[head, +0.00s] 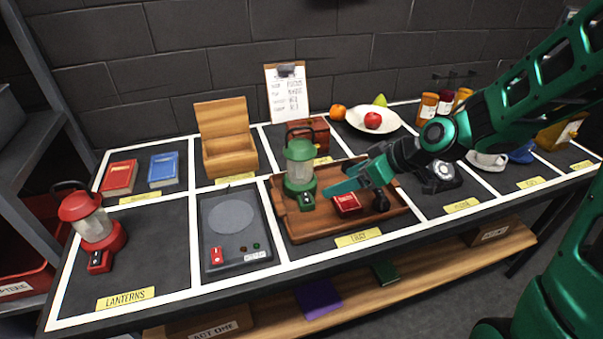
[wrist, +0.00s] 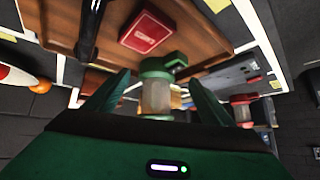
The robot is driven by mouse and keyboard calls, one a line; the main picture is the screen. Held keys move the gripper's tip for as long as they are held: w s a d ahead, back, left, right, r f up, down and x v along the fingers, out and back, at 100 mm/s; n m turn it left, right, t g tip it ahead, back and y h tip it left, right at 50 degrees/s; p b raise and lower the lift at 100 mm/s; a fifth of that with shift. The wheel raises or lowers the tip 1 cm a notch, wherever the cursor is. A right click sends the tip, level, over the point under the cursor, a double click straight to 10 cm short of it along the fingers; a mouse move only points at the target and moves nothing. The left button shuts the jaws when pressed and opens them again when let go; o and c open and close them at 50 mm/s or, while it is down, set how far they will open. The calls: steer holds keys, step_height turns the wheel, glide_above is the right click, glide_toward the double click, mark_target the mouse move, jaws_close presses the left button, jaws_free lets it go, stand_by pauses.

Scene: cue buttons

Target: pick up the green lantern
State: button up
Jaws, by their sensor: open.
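The green lantern (head: 300,163) stands upright near the left end of the wooden tray (head: 310,228). It has a green cap and base, a pale clear body and a dark handle. My gripper (head: 338,187) is just right of it, low over the tray, with its fingers pointing left towards the lantern. In the wrist view the lantern (wrist: 155,95) shows between the two spread green fingers (wrist: 157,79). The fingers are open and hold nothing. I cannot tell whether either finger touches the lantern.
A small red box (head: 346,204) lies on the tray beneath my gripper. A dark red-brown box (head: 309,134) stands behind the lantern. A grey device with a round plate (head: 231,218) is left of the tray. A red lantern (head: 91,220) stands far left, with clear mat around it.

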mark_target(312, 164)
steer(key=w+a+t+y, duration=0.1)
steer(key=w+a, duration=0.1)
steer(key=w+a+n+y, duration=0.1)
steer(key=w+a+y, duration=0.1)
steer(key=shift+w+a+n+t+y, duration=0.15)
steer(key=shift+a+n+t+y, duration=0.15)
steer(key=shift+t, duration=0.1)
steer(key=shift+w+a+r, duration=0.2)
steer(key=shift+w+a, duration=0.05)
steer(key=shift+w, duration=0.2)
steer(key=shift+t+y, duration=0.3)
steer(key=x, duration=0.5)
steer(key=shift+w+a, duration=0.15)
steer(key=shift+w, duration=0.05)
steer(key=x, duration=0.4)
steer(key=shift+s+a+r, duration=0.1)
steer(key=shift+s, duration=0.1)
steer(key=shift+w+a+f, duration=0.25)
steer(key=shift+w+a, duration=0.15)
steer(key=shift+a, duration=0.1)
steer(key=shift+c, duration=0.6)
steer(key=c, duration=1.5)
